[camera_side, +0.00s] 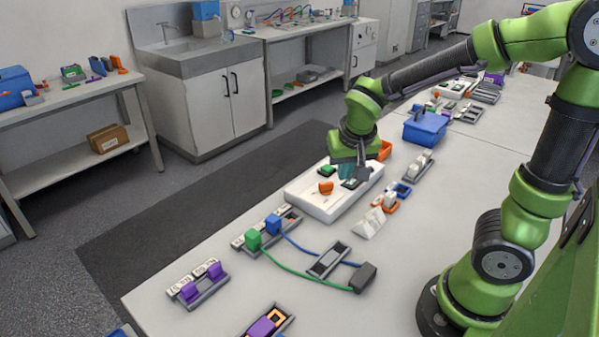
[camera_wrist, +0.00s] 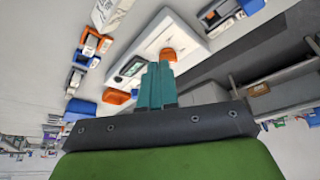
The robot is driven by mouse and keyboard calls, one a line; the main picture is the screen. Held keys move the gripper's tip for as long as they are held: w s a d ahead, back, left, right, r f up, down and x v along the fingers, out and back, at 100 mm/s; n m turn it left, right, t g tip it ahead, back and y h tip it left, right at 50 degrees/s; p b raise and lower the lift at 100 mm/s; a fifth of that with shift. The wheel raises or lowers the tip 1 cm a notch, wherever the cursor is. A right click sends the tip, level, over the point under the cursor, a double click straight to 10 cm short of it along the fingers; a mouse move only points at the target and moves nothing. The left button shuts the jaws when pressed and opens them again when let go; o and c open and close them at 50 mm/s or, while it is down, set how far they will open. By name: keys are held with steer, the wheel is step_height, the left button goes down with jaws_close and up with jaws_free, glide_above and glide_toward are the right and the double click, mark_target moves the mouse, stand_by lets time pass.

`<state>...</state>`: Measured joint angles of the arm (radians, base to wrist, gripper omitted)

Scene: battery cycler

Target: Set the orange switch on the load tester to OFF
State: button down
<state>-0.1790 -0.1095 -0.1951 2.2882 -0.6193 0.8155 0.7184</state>
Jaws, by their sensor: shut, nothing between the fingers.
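The load tester (camera_side: 310,203) is a white, flat box on the table, and it also shows in the wrist view (camera_wrist: 187,32). Its orange switch (camera_side: 326,187) stands up near the middle of its top. In the wrist view the orange switch (camera_wrist: 168,55) shows just beyond my fingertips. Whether it is set to ON or OFF I cannot read. A dark display (camera_side: 351,183) sits on the tester, right of the switch. My gripper (camera_side: 346,170), with teal fingers, is shut and empty over the tester. The fingers also show in the wrist view (camera_wrist: 160,66). Contact with the switch cannot be told.
A blue box (camera_side: 425,127) and an orange bin (camera_side: 384,150) stand behind the tester. Blue and orange holders (camera_side: 390,200) and a white wedge (camera_side: 370,224) lie to its right. Green and blue plugs with cables (camera_side: 300,268) lie in front.

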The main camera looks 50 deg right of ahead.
mark_target(326, 186)
stand_by(0.4)
steer(key=x, duration=1)
steer(key=shift+s, duration=0.15)
steer(key=w+d, duration=0.2)
steer(key=w, duration=0.1)
steer(key=shift+w+d, duration=0.1)
steer(key=shift+d, duration=0.15)
